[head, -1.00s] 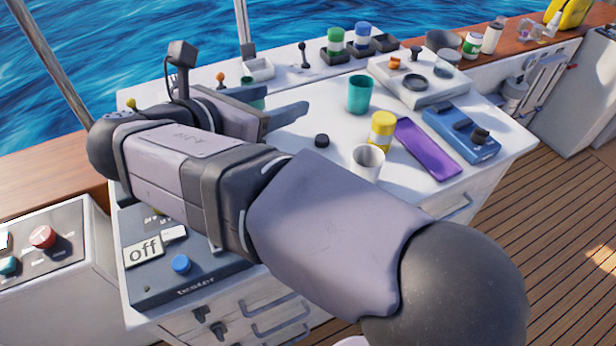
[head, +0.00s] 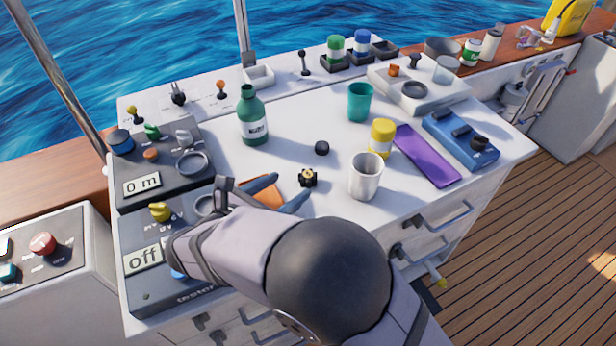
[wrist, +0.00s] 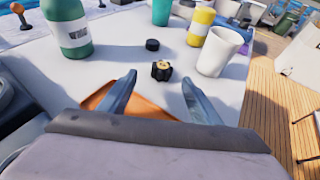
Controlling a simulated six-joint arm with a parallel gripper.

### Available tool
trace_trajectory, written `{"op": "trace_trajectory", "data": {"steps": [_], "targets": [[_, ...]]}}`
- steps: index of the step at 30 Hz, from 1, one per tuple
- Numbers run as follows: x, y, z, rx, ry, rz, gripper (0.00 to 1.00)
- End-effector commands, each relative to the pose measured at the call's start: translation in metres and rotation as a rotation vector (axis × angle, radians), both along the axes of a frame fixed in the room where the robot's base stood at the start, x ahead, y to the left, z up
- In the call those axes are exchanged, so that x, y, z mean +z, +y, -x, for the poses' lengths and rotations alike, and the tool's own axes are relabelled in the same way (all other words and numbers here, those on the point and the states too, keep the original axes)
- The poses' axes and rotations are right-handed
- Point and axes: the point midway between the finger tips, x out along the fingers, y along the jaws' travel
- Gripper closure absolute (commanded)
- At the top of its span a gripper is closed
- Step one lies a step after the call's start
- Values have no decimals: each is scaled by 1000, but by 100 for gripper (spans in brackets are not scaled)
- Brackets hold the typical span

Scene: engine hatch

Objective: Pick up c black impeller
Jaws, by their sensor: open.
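The black impeller (head: 307,178) has a brass-coloured centre and lies on the white worktop, left of a white cup. In the wrist view the impeller (wrist: 161,71) is ahead of my gripper (wrist: 156,84), between the lines of the two fingers and just beyond the tips. My gripper (head: 291,190) is open and empty, low over the worktop. My arm hides part of the worktop's front edge.
A small black cap (head: 322,148) lies behind the impeller. An orange flat item (head: 264,193) lies under my gripper. A tester panel (head: 150,285) is at left.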

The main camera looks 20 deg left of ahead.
Motion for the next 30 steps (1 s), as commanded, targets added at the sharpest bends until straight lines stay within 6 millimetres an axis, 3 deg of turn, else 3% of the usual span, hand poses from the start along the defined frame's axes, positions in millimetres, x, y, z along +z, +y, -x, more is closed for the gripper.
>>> {"op": "trace_trajectory", "data": {"steps": [14,24,30], "targets": [[-10,-8,-21,-2,2,2,42],[-28,-20,-54,-2,2,2,42],[-32,-21,-60,-1,1,1,42]]}}
